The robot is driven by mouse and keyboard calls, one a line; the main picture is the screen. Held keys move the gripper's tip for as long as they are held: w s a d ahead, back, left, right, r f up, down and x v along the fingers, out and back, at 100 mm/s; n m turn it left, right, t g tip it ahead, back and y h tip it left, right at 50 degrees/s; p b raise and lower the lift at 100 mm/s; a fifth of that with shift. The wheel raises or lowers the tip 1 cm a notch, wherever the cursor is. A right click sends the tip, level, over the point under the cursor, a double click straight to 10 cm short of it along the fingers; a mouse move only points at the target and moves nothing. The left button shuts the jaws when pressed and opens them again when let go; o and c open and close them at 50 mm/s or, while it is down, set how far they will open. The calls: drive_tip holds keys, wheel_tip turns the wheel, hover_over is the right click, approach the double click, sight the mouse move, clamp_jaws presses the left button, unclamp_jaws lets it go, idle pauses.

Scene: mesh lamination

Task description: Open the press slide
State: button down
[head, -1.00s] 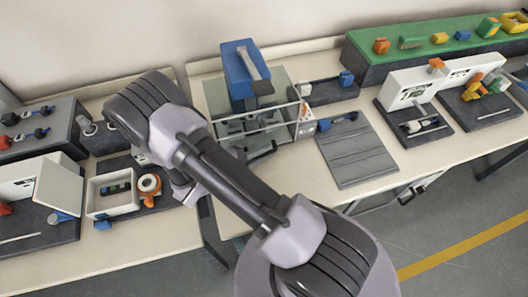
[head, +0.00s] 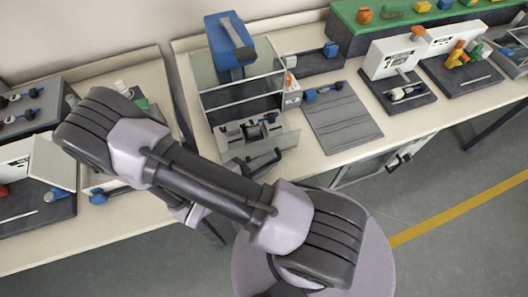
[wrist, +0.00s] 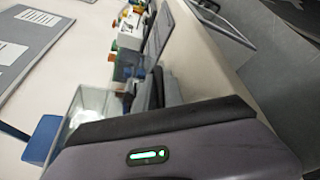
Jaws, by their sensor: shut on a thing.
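The press (head: 232,45) has a blue top over a clear guarded housing on the middle table. Its slide (head: 285,143) is out in front of the housing, with a dark-and-grey fixture on it. A dark handle (head: 268,162) is at the slide's front, partly behind my forearm. In the wrist view, the dark fingers of my gripper (wrist: 158,88) are closed near the clear housing (wrist: 95,103) and the blue press part (wrist: 42,140). My gripper is shut on the slide handle; the grip itself is mostly hidden by my arm and gripper body.
A grey ribbed mat (head: 343,122) lies right of the press, with a blue-ended tool (head: 322,91) at its back edge. White stations (head: 392,58) stand farther right. My forearm covers the gap between tables. The floor in front is open.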

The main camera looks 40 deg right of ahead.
drive_tip(key=shift+s+a, duration=0.1)
drive_tip(key=shift+s, duration=0.25)
drive_tip(key=shift+w, duration=0.1)
drive_tip(key=c, duration=1.7)
unclamp_jaws()
drive_tip(key=shift+w, duration=0.1)
drive_tip(key=p+v, duration=0.3)
drive_tip(key=v, duration=1.4)
drive_tip(key=shift+a+p, duration=0.15)
drive_tip(key=shift+p, duration=0.2)
